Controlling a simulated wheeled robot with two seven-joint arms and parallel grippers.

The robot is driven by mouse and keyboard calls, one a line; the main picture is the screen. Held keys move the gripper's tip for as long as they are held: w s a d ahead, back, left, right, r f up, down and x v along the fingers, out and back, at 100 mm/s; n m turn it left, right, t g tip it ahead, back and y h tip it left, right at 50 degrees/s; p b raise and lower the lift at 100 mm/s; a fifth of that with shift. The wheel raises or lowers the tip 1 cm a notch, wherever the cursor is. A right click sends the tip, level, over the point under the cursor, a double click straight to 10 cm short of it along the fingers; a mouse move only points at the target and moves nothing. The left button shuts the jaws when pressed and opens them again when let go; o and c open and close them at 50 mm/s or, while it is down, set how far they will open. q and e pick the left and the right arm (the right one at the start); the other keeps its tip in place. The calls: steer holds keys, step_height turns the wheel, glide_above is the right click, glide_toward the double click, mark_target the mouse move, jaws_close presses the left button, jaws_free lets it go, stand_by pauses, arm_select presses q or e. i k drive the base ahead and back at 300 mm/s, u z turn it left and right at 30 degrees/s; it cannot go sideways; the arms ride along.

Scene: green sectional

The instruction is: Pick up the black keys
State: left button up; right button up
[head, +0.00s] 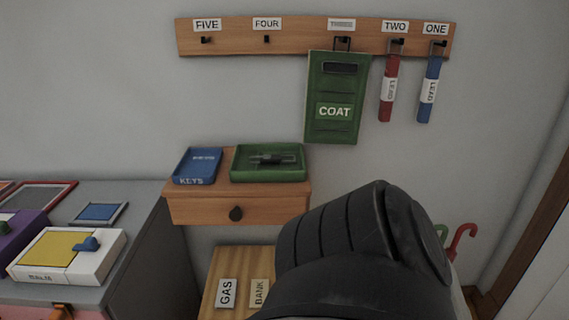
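A small dark object (272,159) lies in a green tray (240,173) on top of a small wooden wall drawer (270,208). It may be the black keys, but it is too small and dark to be sure. A blue tray (196,168) labelled KEYS stands just left of the green tray, and no keys show clearly in it. Neither gripper's fingers are in view. A large black ribbed part, apparently a link of my own arm, fills the lower middle, in front of the drawer's lower right.
A wooden hook rail (300,38) holds a green COAT holder (335,85), a red lead (388,95) and a blue lead (429,90). A grey cabinet (130,235) stands left, with a yellow-and-white box (60,255) on it. GAS and BANK cards sit below.

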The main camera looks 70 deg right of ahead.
mark_target(266, 159)
steer(key=u, duration=0.15)
steer(key=k, duration=0.35)
steer(key=z, duration=1.2)
